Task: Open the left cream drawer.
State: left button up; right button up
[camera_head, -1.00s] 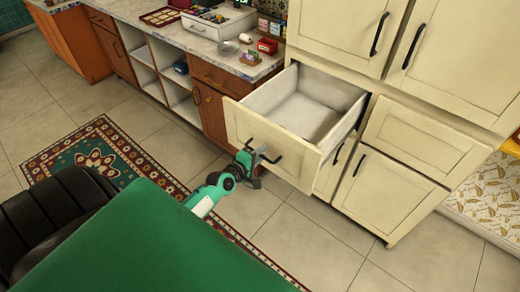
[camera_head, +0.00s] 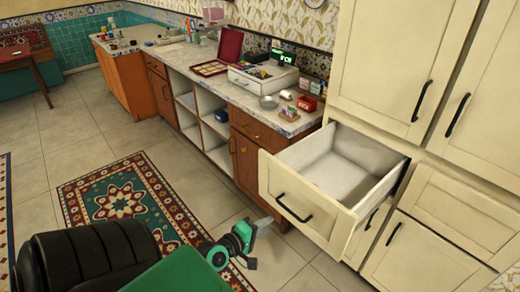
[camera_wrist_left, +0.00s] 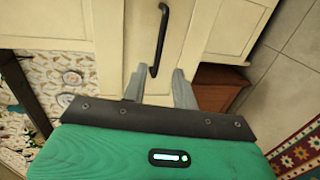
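The left cream drawer (camera_head: 305,213) stands pulled well out of the cream cabinet, its empty white inside in view. Its black bar handle (camera_head: 293,208) is on the front panel. My left gripper (camera_head: 256,238) is low in front of the drawer, left of and below the handle, and appears apart from it. In the left wrist view, the two grey fingers (camera_wrist_left: 160,76) are spread with nothing between them. A black bar handle (camera_wrist_left: 159,40) on a cream front shows beyond them; I cannot tell which one. My right gripper is not in view.
Cream doors (camera_head: 395,60) stand above the drawer, and another closed cream drawer (camera_head: 462,209) is to its right. A wooden counter (camera_head: 245,165) with a cash register (camera_head: 265,77) stands to the left. A patterned rug (camera_head: 130,205) lies on the tiled floor.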

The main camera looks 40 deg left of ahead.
pick_arm(q)
jog(key=shift+v, duration=0.9)
jog(key=s+d+f+m+g, duration=0.1)
jog(key=s+f+m+g, duration=0.25)
jog(key=f, duration=0.75)
jog(key=s+d+f+m+g+y, duration=0.15)
jog(key=s+f, duration=0.25)
jog(key=f, duration=0.8)
jog(key=s+d+f+m+g, duration=0.1)
jog(key=s+f+m+g, duration=0.25)
jog(key=f, duration=0.75)
jog(key=s+d+f+m+g, duration=0.3)
jog(key=s+f, duration=0.5)
jog(key=s, duration=0.4)
jog(key=s+d+f+m+g, duration=0.3)
jog(key=s+d+f+m, duration=0.2)
jog(key=s+f+m, duration=0.3)
jog(key=s+f, duration=0.1)
jog(key=s, duration=0.3)
jog(key=shift+s+d+f, duration=0.2)
jog(key=shift+s+f, duration=0.05)
jog(key=shift+f, duration=0.1)
jog(key=shift+w, duration=0.1)
